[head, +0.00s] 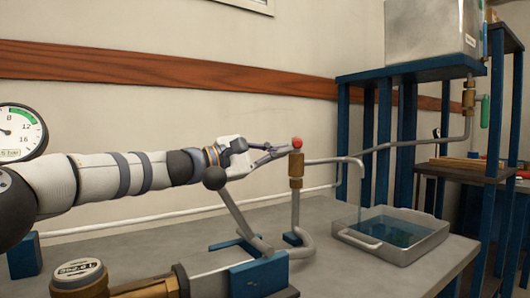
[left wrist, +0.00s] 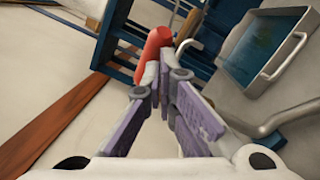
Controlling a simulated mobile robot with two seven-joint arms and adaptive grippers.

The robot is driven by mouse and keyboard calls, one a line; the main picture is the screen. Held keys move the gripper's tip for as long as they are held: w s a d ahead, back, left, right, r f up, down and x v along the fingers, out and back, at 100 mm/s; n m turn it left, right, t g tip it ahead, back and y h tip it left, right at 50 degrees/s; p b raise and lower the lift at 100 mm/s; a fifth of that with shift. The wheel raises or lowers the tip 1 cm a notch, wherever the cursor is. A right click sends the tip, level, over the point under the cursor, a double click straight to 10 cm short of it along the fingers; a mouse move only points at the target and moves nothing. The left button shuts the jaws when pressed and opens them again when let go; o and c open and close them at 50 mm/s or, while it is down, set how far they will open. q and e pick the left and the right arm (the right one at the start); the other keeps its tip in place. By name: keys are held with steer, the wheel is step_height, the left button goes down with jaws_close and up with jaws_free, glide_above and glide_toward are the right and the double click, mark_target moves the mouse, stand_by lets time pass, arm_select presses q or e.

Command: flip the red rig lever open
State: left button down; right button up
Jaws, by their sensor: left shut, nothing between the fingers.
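The red rig lever (head: 297,142) sits on top of a brass valve (head: 296,168) on a grey standpipe. In the head view only its small rounded red end shows. In the left wrist view the red lever (left wrist: 154,50) appears longer, just beyond my fingertips. My left gripper (head: 286,149) is shut and empty, reaching in from the left with its tips right beside the lever. I cannot tell whether they touch it. The fingers (left wrist: 160,72) partly hide the lever's lower end in the wrist view. My right gripper is not in view.
A metal tray (head: 430,243) with blue-green liquid stands right of the valve, below a bent spout (head: 350,161). A blue rack (head: 384,150) with a tank (head: 428,35) stands behind. A gauge (head: 22,130) and brass meter (head: 80,276) are at left.

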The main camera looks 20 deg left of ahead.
arm_select(q)
steer(key=shift+s+d, duration=0.15)
steer(key=shift+d, duration=0.9)
steer(key=v, duration=1.2)
steer(key=shift+f, duration=0.1)
